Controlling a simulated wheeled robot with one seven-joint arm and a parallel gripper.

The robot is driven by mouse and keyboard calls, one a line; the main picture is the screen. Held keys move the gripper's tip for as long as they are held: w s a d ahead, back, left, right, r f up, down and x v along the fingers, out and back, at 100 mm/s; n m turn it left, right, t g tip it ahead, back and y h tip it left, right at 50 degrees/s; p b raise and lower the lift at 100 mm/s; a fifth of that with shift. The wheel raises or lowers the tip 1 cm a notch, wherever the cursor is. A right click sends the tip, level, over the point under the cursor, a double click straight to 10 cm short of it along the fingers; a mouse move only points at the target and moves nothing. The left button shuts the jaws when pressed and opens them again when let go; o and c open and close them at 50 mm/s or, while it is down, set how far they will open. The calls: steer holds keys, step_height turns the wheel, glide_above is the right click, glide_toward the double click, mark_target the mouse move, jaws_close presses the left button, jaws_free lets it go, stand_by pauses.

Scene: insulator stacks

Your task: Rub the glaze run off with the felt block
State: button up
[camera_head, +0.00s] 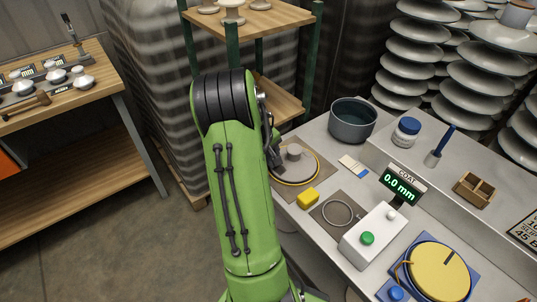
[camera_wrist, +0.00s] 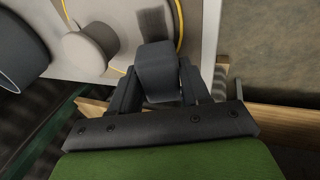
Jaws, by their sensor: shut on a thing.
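My gripper (camera_wrist: 157,82) is shut on a dark grey block, the felt block (camera_wrist: 156,66), in the wrist view. In the head view my arm mostly hides the gripper, at the left edge of a pale insulator (camera_head: 300,166) with a raised round knob. The insulator lies on a round stand with a yellow rim (camera_head: 318,177). In the wrist view the insulator's knob (camera_wrist: 84,50) is left of the block. A brownish-grey patch (camera_wrist: 152,24) shows just beyond the block; I cannot tell whether it is the glaze run or shadow. Contact between block and insulator is unclear.
A dark pot (camera_head: 353,121) stands behind the insulator. A yellow block (camera_head: 308,198), a ring on a mat (camera_head: 338,213) and a display reading 0.0 mm (camera_head: 399,184) are nearer on the bench. A wooden shelf rack (camera_head: 285,103) stands close behind my arm.

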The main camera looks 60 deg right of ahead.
mark_target(285, 175)
steer(key=shift+b+x, duration=0.75)
steer(key=shift+x, duration=0.3)
steer(key=shift+s, duration=0.1)
steer(key=shift+s+a+r+b, duration=0.1)
steer(key=shift+s+a+b, duration=0.15)
steer(key=shift+s+a, duration=0.35)
steer(key=shift+s+a+r+b, duration=0.1)
steer(key=shift+s+a+b, duration=0.15)
steer(key=shift+s, duration=0.55)
steer(key=shift+s+a+f+b, duration=0.15)
steer(key=shift+s+a+b, duration=0.2)
steer(key=shift+s, duration=0.35)
steer(key=shift+s+a+f+b, duration=0.1)
steer(key=shift+s+a+b, duration=0.2)
steer(key=shift+s, duration=0.4)
steer(key=shift+r, duration=0.15)
steer(key=shift+w+d+p, duration=0.3)
steer(key=shift+w+d, duration=0.2)
steer(key=shift+w, duration=0.45)
steer(key=shift+w+d+p, duration=0.25)
steer(key=shift+w+d, duration=0.2)
steer(key=shift+w, duration=0.5)
steer(key=shift+w+d+p, duration=0.3)
steer(key=shift+w+d, duration=0.2)
steer(key=shift+w, duration=0.45)
steer(key=shift+r, duration=0.1)
